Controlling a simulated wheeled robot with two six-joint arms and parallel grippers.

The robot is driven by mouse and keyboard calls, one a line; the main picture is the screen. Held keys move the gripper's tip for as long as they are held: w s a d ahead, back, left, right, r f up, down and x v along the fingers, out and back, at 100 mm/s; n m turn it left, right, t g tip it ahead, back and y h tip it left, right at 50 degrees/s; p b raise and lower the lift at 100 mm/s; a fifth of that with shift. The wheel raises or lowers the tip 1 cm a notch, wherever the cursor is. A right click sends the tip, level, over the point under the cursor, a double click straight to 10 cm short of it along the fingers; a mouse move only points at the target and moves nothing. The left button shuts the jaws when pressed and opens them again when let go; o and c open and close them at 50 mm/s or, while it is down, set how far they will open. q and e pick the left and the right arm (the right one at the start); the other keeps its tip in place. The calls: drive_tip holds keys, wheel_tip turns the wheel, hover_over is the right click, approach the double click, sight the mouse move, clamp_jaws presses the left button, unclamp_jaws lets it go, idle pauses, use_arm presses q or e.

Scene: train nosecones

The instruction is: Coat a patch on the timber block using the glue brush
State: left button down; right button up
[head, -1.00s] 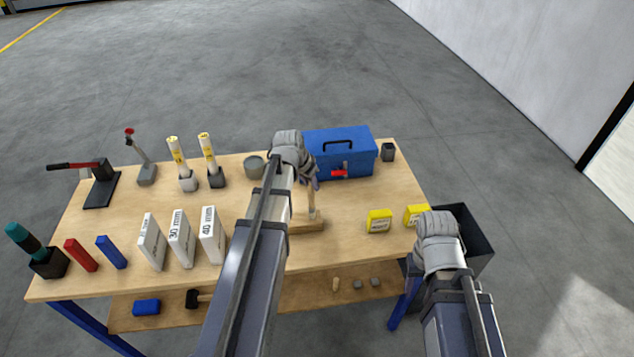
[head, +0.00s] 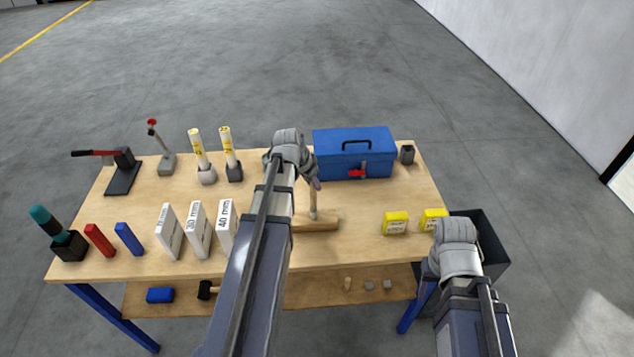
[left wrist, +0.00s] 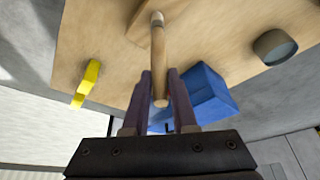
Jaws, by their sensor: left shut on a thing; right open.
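My left gripper (head: 315,184) is shut on the upright wooden handle of the glue brush (head: 313,201). In the left wrist view, the brush (left wrist: 158,48) runs between the two fingers (left wrist: 159,76). The brush's lower end is at the top of the timber block (head: 327,224), which lies flat mid-table. Contact at the bristles is too small to tell. The block also shows in part at the top of the left wrist view (left wrist: 142,24). My right gripper (head: 456,236) is at the table's right front corner, apart from the block; its fingers are mostly hidden and it holds nothing visible.
A blue toolbox (head: 378,164) stands behind the block. Yellow boxes (head: 396,223) are to its right, and white labelled boxes (head: 198,230) to its left. The glue pot (left wrist: 275,47) shows in the left wrist view. A dark bin (head: 490,240) is beside the table. Bare tabletop surrounds the block.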

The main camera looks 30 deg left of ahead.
use_arm(q)
drive_tip(key=shift+s+a, duration=0.5)
drive_tip(key=shift+a, duration=0.25)
drive_tip(key=shift+s+a, duration=0.5)
drive_tip(key=shift+a, duration=0.25)
drive_tip(key=s+a, duration=0.2)
drive_tip(key=a, duration=0.1)
drive_tip(key=shift+w, duration=0.1)
